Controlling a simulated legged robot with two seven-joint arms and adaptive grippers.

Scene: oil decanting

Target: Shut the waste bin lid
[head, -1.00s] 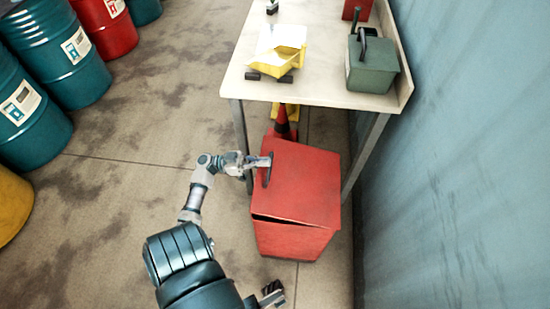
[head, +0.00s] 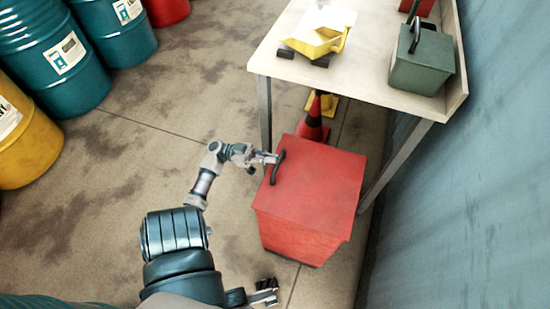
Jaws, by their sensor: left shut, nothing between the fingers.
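The red waste bin (head: 300,239) stands on the floor beside the table, with its flat red lid (head: 315,190) on top. The lid lies level with the rim, and I see no gap along its front edge. A dark handle (head: 277,168) is on the lid's left side. My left gripper (head: 270,158) is shut and empty at the handle's far end; I cannot tell whether it touches it. My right gripper (head: 268,291) shows small at the bottom, apart from the bin, and its jaws are unclear.
A table (head: 360,80) stands behind the bin, bearing a yellow tray (head: 318,43) and a green container (head: 420,70). A dark-and-red cone (head: 313,122) is under it. The wall (head: 500,180) is close on the right. Drums (head: 50,60) stand at left; the floor between is clear.

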